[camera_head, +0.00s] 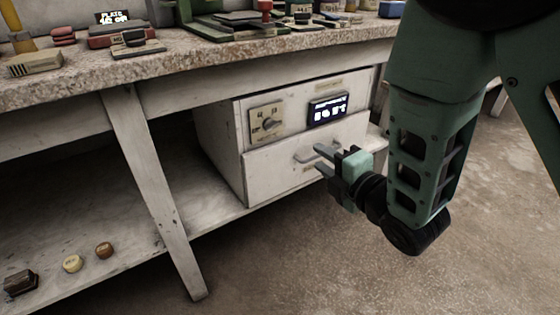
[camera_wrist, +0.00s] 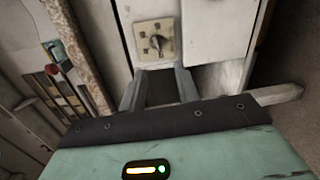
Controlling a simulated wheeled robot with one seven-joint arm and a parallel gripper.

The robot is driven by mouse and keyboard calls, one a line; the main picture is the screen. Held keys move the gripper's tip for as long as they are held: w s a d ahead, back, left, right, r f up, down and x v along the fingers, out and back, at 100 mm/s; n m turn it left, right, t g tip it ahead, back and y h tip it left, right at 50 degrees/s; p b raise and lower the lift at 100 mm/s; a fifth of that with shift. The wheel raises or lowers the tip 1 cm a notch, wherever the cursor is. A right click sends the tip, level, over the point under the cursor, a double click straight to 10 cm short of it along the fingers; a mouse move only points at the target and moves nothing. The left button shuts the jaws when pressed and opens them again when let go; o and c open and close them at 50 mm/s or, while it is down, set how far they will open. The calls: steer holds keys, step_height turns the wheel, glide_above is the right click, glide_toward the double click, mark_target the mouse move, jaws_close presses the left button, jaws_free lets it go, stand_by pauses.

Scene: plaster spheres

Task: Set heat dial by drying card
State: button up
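The heat dial (camera_head: 268,123) is a dark knob on a square cream plate, set in the white cabinet's upper panel under the bench. It also shows in the wrist view (camera_wrist: 157,43), just beyond my fingers. Right of it in the head view is a lit display (camera_head: 328,109), its text too small to read surely. My gripper (camera_head: 321,160) is in front of the cabinet's drawer, below and right of the dial. Its two fingers are apart with nothing between them, as the wrist view (camera_wrist: 160,90) also shows. I cannot identify a drying card.
The drawer has a bar handle (camera_head: 318,152) close behind my fingers. The stone-topped bench (camera_head: 190,56) overhangs above and carries several tools and blocks. A wooden leg (camera_head: 155,185) stands left of the cabinet. Small round pieces (camera_head: 72,263) lie on the lower shelf. Floor in front is clear.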

steer(key=f+n+y+b, duration=0.1)
steer(key=f+n, duration=0.1)
steer(key=b, duration=0.6)
glide_toward(273, 128)
steer(key=shift+t, duration=0.3)
steer(key=x, duration=0.8)
steer(key=shift+w+f, duration=0.15)
steer(key=shift+f, duration=0.1)
steer(key=shift+c, duration=0.3)
jaws_close()
